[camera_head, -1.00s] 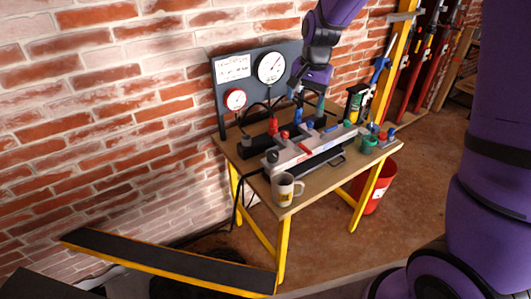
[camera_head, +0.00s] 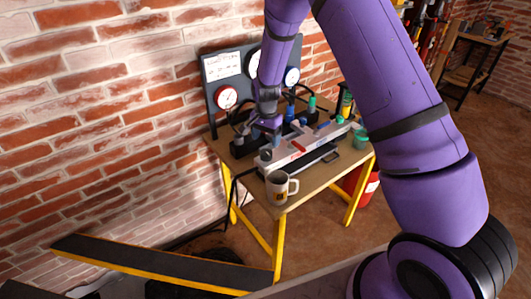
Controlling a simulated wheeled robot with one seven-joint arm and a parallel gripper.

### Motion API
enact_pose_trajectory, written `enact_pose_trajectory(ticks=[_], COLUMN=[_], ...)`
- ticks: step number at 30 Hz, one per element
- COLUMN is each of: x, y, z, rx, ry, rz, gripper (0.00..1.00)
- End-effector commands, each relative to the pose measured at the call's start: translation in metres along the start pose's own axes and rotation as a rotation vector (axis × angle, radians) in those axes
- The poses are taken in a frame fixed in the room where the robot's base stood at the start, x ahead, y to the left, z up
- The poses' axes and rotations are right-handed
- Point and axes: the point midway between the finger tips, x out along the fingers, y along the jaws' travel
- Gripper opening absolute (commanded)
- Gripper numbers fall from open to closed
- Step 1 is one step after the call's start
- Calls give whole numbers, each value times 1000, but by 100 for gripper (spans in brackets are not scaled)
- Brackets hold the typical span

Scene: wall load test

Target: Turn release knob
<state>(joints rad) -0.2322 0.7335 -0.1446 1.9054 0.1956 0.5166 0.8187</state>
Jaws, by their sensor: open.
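The test rig (camera_head: 310,146) lies across the wooden table, a grey and black block with a red part (camera_head: 298,147) on top. A dark knob (camera_head: 265,156) is at its near left end. A blue upright fitting (camera_head: 290,110) and a green-topped one (camera_head: 312,103) stand behind. I cannot tell which part is the release knob. My gripper (camera_head: 266,136) points down over the left part of the rig, open, with its fingertips small and hard to make out. It hides what is right behind it; I cannot tell whether it touches anything.
A gauge panel (camera_head: 212,68) rises behind the rig, against the brick wall. A green cup-like part (camera_head: 361,138) is at the right. A red bucket (camera_head: 371,186) stands on the floor beside the table (camera_head: 309,183).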

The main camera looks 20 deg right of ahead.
Motion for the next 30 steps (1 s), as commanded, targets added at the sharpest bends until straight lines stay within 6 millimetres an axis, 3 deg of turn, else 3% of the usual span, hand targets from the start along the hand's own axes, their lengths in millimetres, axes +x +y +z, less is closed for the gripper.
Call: enact_pose_trajectory(ticks=[6,12,25,30], x=[40,64,72,72], y=[0,0,0,0], z=[0,0,0,0], rx=[0,-1,-1,-1], ry=[-2,-1,0,0], rz=[1,1,-1,-1], gripper=[74,74,74,37])
